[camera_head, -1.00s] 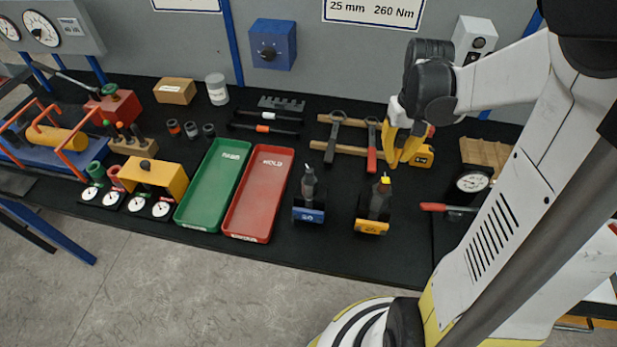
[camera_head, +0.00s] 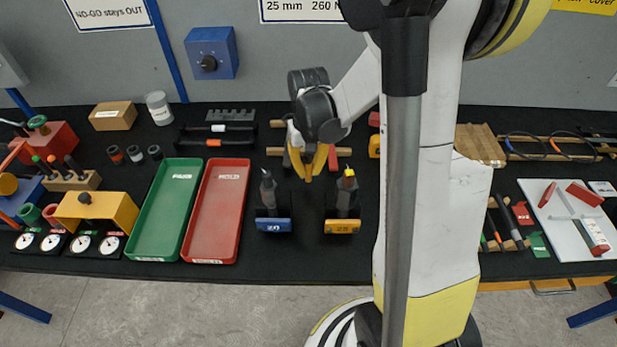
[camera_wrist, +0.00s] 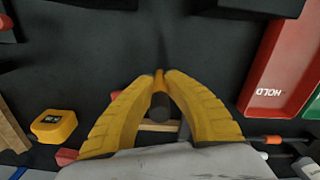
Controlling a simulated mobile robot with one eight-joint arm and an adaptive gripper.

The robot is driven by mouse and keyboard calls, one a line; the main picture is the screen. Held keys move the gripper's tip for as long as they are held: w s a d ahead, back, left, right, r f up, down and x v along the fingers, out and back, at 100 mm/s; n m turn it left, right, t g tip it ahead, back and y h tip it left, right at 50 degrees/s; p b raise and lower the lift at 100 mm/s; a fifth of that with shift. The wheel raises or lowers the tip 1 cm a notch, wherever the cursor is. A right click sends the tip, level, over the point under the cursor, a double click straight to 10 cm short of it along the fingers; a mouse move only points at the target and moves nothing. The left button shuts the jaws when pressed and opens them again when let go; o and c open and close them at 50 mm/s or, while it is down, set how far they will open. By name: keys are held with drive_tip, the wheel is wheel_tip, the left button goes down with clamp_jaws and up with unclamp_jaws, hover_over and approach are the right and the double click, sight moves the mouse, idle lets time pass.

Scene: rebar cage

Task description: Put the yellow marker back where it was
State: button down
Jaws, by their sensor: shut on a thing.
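My gripper (camera_head: 309,176) is above the bench, behind and between the stands labelled 20 and 25. In the wrist view its two yellow fingers (camera_wrist: 160,82) are closed on a small dark cylinder (camera_wrist: 160,106) with a yellow-orange end. It looks like the yellow marker, but the fingers hide much of it. It appears clear of the bench.
The 20 stand (camera_head: 273,225) and 25 stand (camera_head: 342,227) hold upright tools just in front of my gripper. The red HOLD tray (camera_head: 216,215) and green tray (camera_head: 165,215) lie left. A white board (camera_head: 568,232) lies far right. Some bare black bench shows between them.

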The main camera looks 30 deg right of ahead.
sight(309, 177)
drive_tip(key=shift+f+b, duration=0.3)
drive_tip(key=shift+f, duration=0.95)
drive_tip(key=shift+f, duration=0.25)
drive_tip(key=c, duration=1.5)
unclamp_jaws()
drive_tip(key=shift+c, duration=0.2)
drive_tip(key=shift+r, duration=0.15)
